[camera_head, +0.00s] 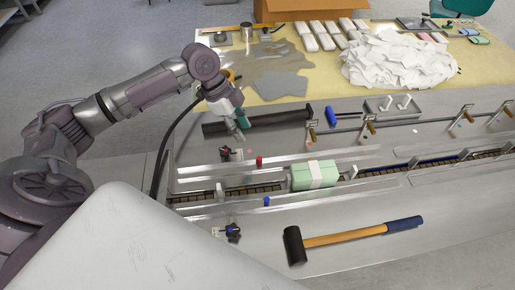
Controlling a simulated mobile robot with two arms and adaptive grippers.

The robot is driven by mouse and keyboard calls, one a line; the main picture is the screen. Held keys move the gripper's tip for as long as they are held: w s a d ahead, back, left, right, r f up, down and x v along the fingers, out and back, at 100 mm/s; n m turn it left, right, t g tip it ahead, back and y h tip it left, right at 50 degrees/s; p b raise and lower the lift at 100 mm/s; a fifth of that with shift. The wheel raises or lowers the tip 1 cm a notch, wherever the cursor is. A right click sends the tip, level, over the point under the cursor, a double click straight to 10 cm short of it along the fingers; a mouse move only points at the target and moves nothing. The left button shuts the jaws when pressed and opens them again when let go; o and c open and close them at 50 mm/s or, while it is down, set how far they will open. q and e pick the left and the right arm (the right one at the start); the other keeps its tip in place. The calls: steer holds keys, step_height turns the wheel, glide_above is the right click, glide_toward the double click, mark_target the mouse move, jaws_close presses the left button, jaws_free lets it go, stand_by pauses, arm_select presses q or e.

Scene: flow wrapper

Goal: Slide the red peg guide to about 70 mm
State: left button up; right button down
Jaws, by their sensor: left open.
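The red peg (259,161) stands upright on the far metal guide (215,167), along the conveyor channel. A blue peg (266,201) stands on the near guide (310,196). My left gripper (240,132) points down behind the far guide, up and to the left of the red peg. It is open and looks empty, apart from the peg. Its fingers are small in the view. My right gripper is not in view. Any scale for the guide's position is too small to read.
A green pack with a white band (315,174) sits in the channel. A hammer (350,236) lies in front on the metal deck. A black bar (285,118) lies behind the far guide. A cluttered yellow table (315,91) stands at the back.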

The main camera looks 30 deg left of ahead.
mark_target(259, 158)
arm_select(q)
steer(key=p+x, duration=0.2)
steer(key=x, duration=0.9)
steer(key=shift+d+f, duration=0.25)
steer(key=shift+f, duration=0.4)
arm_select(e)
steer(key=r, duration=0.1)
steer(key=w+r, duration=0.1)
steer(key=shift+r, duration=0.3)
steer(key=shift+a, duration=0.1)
arm_select(q)
steer(key=shift+c, duration=0.7)
jaws_close()
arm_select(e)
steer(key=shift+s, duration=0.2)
